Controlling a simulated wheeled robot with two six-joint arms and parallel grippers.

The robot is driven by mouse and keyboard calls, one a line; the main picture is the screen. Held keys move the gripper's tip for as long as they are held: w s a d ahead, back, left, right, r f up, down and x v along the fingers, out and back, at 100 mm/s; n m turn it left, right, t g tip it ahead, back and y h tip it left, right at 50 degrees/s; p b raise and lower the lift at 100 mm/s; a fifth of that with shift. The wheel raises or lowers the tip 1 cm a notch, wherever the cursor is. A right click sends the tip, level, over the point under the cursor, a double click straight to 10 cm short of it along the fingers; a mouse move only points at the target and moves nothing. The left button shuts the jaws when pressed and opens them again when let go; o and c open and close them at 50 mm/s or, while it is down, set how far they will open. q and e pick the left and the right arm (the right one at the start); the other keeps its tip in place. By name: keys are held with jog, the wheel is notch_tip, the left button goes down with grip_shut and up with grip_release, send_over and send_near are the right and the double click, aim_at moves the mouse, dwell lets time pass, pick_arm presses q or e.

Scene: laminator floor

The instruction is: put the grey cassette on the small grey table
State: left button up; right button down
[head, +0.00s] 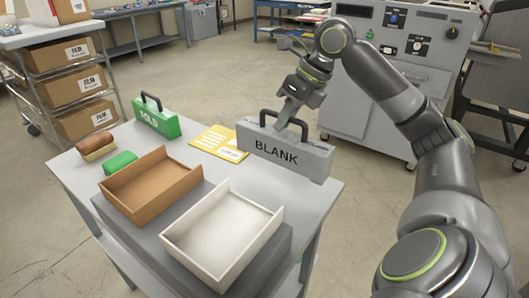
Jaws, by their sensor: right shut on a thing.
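The grey cassette (285,152) is a flat upright box lettered BLANK with a dark handle on top. It is at the back right corner of the grey table (319,192), its lower edge at the tabletop; I cannot tell whether it rests there or is just above. My right gripper (291,117) comes down from above and is shut on the cassette's handle. The fingertips are partly hidden at the handle. My left gripper is not in view.
A green cassette (158,127) lettered FOLD, a yellow card (218,141), a brown-and-tan roller-like item (95,146) and a green block (119,162) are on the table. A brown tray (150,190) and a white tray (222,235) stand in front. A grey machine (390,75) stands behind.

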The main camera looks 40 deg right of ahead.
aim_at(284, 149)
notch_tip(284, 149, down, 8)
jog(key=shift+r+b, duration=0.2)
jog(key=shift+b, duration=0.3)
jog(key=shift+f, duration=0.2)
jog(key=shift+d, duration=0.1)
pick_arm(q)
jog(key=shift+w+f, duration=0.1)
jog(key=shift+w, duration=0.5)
pick_arm(e)
jog(key=c, duration=1.9)
grip_release()
jog(key=shift+f, duration=0.15)
jog(key=o, duration=0.4)
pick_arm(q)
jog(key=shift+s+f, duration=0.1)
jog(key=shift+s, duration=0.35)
pick_arm(e)
jog(key=shift+o, duration=0.2)
